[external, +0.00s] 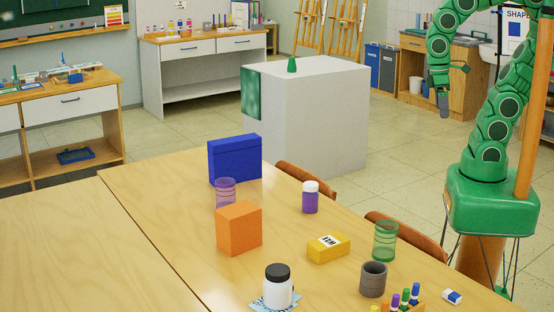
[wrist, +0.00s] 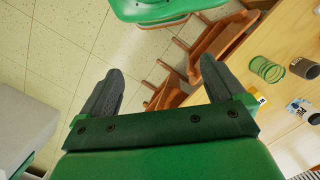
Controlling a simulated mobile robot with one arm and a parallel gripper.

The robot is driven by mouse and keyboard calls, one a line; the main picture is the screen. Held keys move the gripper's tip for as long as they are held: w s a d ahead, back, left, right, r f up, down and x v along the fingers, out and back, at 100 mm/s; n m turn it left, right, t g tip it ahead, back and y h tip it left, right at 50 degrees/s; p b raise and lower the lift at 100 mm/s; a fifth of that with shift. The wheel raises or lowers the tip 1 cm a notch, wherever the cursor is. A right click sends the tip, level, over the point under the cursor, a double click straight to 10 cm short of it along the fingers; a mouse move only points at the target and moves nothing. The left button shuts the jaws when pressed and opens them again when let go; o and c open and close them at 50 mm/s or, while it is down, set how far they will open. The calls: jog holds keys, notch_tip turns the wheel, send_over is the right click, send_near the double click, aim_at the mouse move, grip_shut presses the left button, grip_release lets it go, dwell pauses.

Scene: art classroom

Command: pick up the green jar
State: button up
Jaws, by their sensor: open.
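The green jar (external: 386,241) is a see-through ribbed cylinder standing upright on the wooden table, near its right edge. It also shows in the wrist view (wrist: 267,69), to the right of my gripper. My gripper (wrist: 162,85) is open and empty, with its two dark fingers spread wide. In the external view my gripper (external: 443,105) hangs in the air at the upper right, above and away from the table and the jar.
A grey cup (external: 373,279) stands just in front of the jar, and a yellow box (external: 328,249) lies to its left. An orange box (external: 239,228), purple bottle (external: 310,201) and white jar (external: 278,287) stand farther left. Chairs (external: 407,237) line the table edge.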

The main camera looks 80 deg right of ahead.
aim_at(388, 237)
jog(key=w+a+f+m+g+y, duration=0.25)
jog(key=w+a+f+y, duration=0.25)
jog(key=a, duration=0.6)
jog(key=w+a+f+m+g+y, duration=0.1)
jog(key=w+a+f+m+y, duration=0.4)
jog(key=a, duration=0.6)
jog(key=w+a+f+m+t+y, duration=0.1)
jog(key=w+a+f+m+y, duration=0.2)
jog(key=f, duration=0.4)
jog(key=w+a+f+m+t, duration=0.2)
jog(key=w+f+m, duration=0.2)
jog(key=f+m, duration=0.25)
jog(key=shift+n, duration=0.5)
jog(key=shift+w+x, duration=0.15)
jog(key=shift+x, duration=1.8)
jog(key=shift+w+x, duration=0.15)
jog(key=shift+x, duration=1.85)
jog(key=shift+a+r, duration=0.1)
jog(key=c, duration=1.3)
